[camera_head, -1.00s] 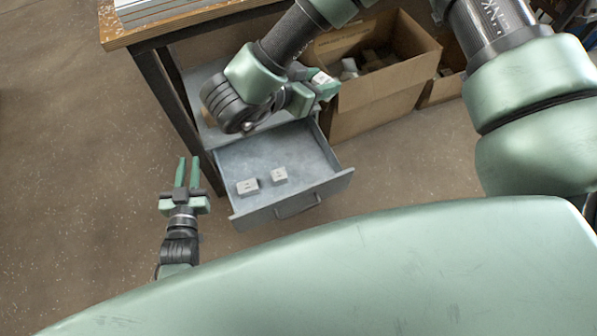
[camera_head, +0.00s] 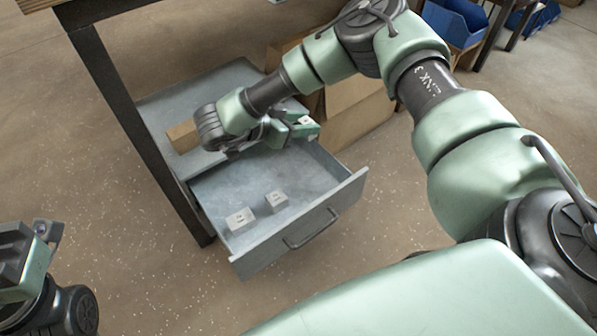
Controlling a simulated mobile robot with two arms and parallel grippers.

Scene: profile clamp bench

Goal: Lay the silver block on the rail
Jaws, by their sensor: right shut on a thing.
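My right gripper (camera_head: 301,128) is above the back right part of the open drawer. It is shut on a small pale block with a label (camera_head: 305,121), which looks like the silver block; my fingers hide much of it. Two similar pale grey blocks, one (camera_head: 240,221) nearer the drawer's front left corner and one (camera_head: 276,202) to its right, lie in the drawer. The rail does not show in this view.
The grey drawer (camera_head: 325,219) stands open under the bench, whose edge (camera_head: 38,5) and dark leg (camera_head: 140,130) are at the left. A brown block (camera_head: 183,136) lies on the grey surface behind. Cardboard boxes (camera_head: 355,120) and blue bins (camera_head: 455,22) stand beyond. The floor ahead is clear.

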